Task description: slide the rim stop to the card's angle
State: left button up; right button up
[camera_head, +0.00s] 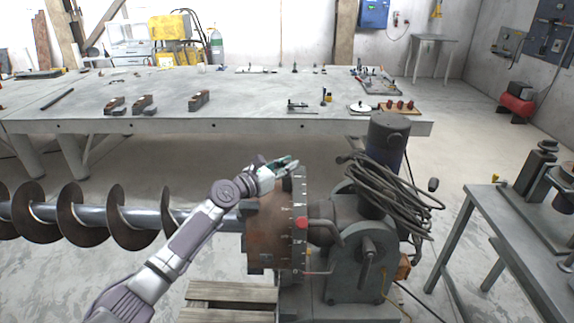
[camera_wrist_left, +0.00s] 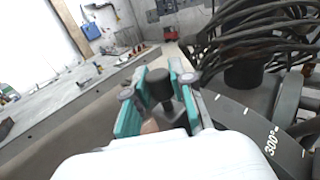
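The rim disc (camera_head: 299,205), with white scale marks, stands upright at the end of the auger; its rusty drum (camera_head: 264,225) is to its left. A red marker (camera_head: 301,222) sits by the scale. In the left wrist view the disc (camera_wrist_left: 251,122) reads "300°". My left gripper (camera_head: 283,163) is at the top of the disc. Its teal fingers (camera_wrist_left: 158,92) stand on both sides of a dark knob (camera_wrist_left: 159,86), seemingly the rim stop's; whether they press on it is unclear. I cannot make out the card. My right gripper is out of view.
The auger (camera_head: 115,216) runs left from the drum. A motor (camera_head: 388,140) with coiled cables (camera_head: 395,195) stands close right of the disc. A long grey workbench (camera_head: 240,125) is behind, a smaller table (camera_head: 515,235) at right. A wooden pallet (camera_head: 230,292) lies below.

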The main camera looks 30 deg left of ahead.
pick_arm(q)
grip_shut()
jog(key=shift+s+f, duration=0.1)
jog(key=shift+s+d+f+b, duration=0.25)
jog(key=shift+s+b, duration=0.15)
jog(key=shift+b, duration=0.35)
jog(key=s+d+m+t+h+b, duration=0.1)
jog(key=s+b, duration=0.1)
jog(key=b, duration=0.2)
jog(key=s+d+f+m+t+h+b, duration=0.1)
jog(key=s+m+b, duration=0.1)
jog(key=s+b, duration=0.1)
jog(key=s+d+f+m+t+b, duration=0.1)
jog(key=s+d+b, duration=0.1)
jog(key=b, duration=0.4)
jog(key=shift+s+f+m+h, duration=0.25)
jog(key=shift+s+m+h, duration=0.15)
jog(key=shift+s, duration=0.15)
jog(key=shift+s+d+m+b, duration=0.15)
jog(key=shift+s+m+b, duration=0.2)
jog(key=shift+b, duration=0.4)
jog(key=o, duration=0.9)
grip_release()
jog(key=shift+s+r, duration=0.1)
jog(key=shift+c, duration=0.2)
